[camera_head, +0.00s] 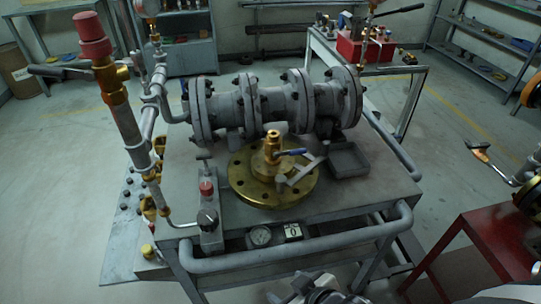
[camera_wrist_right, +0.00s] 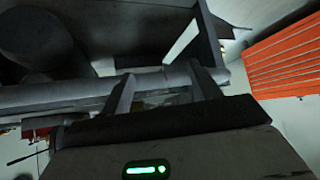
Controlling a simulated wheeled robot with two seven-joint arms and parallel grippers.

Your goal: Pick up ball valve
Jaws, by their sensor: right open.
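The ball valve (camera_head: 272,148) is a small brass fitting with a blue lever. It stands upright in the middle of the round brass flange (camera_head: 248,190) on the grey cart. My right gripper (camera_head: 318,284) is at the bottom edge of the head view, in front of the cart and well short of the valve. In the right wrist view its two fingers (camera_wrist_right: 164,85) are apart, with a grey horizontal bar behind them. I cannot make out the ball valve in that view. My left gripper does not show.
A grey flanged pipe (camera_head: 275,103) lies behind the flange. A small dark tray (camera_head: 348,160) sits to its right. A pale grey angled piece (camera_head: 302,171) is beside the valve. The cart's front rail (camera_head: 300,246) lies between my gripper and the cart top.

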